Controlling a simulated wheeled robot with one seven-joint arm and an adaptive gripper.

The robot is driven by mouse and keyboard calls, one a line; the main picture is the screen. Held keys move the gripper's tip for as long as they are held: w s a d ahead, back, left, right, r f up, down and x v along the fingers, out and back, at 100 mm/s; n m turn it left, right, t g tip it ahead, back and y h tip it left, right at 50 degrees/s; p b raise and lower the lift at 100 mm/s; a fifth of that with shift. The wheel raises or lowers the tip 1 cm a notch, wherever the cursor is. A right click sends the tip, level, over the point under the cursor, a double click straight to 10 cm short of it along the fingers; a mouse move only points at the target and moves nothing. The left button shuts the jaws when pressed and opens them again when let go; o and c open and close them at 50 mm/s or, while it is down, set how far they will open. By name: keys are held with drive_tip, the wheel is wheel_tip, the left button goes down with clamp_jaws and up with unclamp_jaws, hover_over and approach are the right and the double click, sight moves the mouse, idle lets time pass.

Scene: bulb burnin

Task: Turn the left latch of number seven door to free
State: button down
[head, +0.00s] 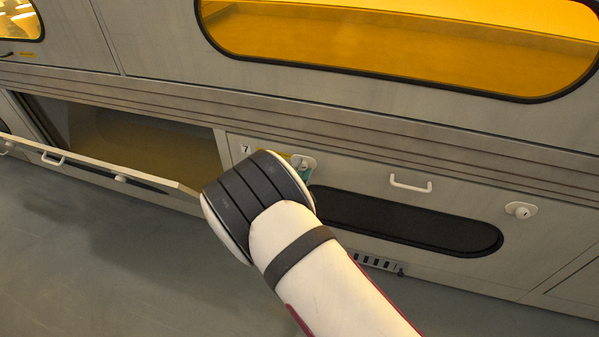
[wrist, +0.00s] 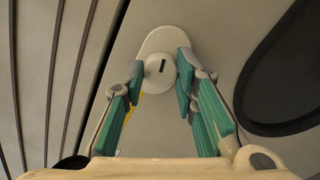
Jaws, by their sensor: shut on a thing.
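The number seven door (head: 350,166) is closed, with a "7" label (head: 246,149) at its upper left. Its left latch (head: 305,160) is a pale plate with a round knob, partly hidden by my arm in the head view. In the wrist view the left latch (wrist: 158,84) shows a dark slot running nearly upright in the picture. My gripper (wrist: 160,66) has its teal fingers on either side of the knob, shut on it. In the head view only a bit of my gripper (head: 303,174) shows beside the latch.
The door's right latch (head: 520,209), white handle (head: 410,185) and dark oval window (head: 405,220) lie to the right. To the left, a neighbouring door (head: 95,165) hangs open beside my wrist. Amber windows (head: 400,50) are above. The floor (head: 110,270) is clear.

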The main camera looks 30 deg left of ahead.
drive_tip(key=shift+f+m+b, duration=0.1)
drive_tip(key=shift+m+b, duration=0.2)
drive_tip(key=shift+m, duration=1.3)
drive_tip(key=c, duration=1.3)
unclamp_jaws()
drive_tip(key=v, duration=1.2)
